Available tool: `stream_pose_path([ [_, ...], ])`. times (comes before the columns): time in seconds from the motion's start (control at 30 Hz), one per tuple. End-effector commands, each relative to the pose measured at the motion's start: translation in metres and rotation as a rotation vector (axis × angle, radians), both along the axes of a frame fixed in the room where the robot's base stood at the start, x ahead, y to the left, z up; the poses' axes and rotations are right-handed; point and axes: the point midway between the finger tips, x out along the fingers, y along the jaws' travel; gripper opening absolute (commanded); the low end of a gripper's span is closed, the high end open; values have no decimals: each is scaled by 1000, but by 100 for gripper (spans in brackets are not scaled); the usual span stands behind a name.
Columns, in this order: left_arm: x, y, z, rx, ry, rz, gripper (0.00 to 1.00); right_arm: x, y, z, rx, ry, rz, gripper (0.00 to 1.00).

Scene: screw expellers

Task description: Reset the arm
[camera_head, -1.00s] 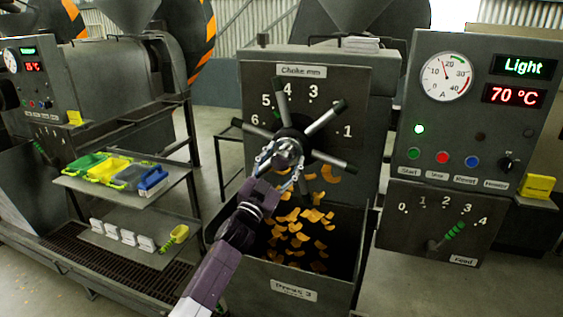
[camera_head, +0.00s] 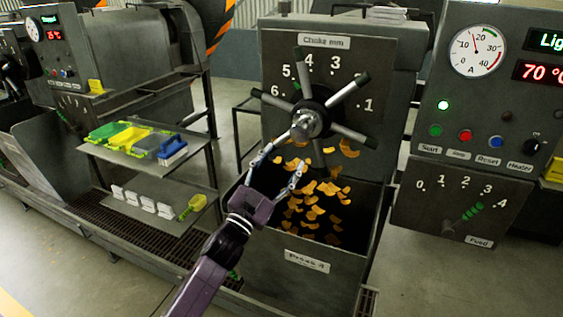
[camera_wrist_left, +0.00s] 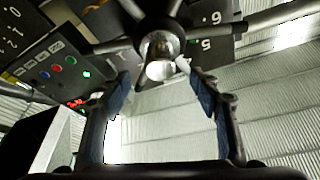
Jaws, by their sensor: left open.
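My left gripper (camera_head: 276,172) is open and empty in the head view, just below and left of the hub of the choke handwheel (camera_head: 309,121). Its two fingers are spread apart with a gap between them. In the left wrist view the fingers of my left gripper (camera_wrist_left: 160,88) stand wide open, and the shiny hub of the handwheel (camera_wrist_left: 160,50) is beyond and above the tips. The gripper looks apart from the wheel. My left arm comes up from the bottom of the head view. My right gripper is not in view.
Below the wheel a bin (camera_head: 308,262) holds falling orange flakes. A control panel (camera_head: 478,120) with a gauge, buttons and a feed lever (camera_head: 466,214) stands at right. At left, a shelf (camera_head: 108,153) carries coloured trays, and a lower shelf (camera_head: 130,208) carries white blocks and a scoop.

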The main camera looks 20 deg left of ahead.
Motion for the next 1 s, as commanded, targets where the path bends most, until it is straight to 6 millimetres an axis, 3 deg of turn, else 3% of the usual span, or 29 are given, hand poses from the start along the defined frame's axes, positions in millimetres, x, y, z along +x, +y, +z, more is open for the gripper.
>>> stream_pose_path([
  [0.43,0,0,-1,0,2,1,57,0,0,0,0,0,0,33],
  [0.53,2,1,-19,-5,32,5,57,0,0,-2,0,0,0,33],
  [0.67,6,6,-84,-21,147,26,57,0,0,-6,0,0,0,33],
  [0.87,-7,14,-226,-46,396,72,57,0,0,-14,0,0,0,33],
  [1.0,-34,17,-321,-58,568,99,57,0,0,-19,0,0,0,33],
])
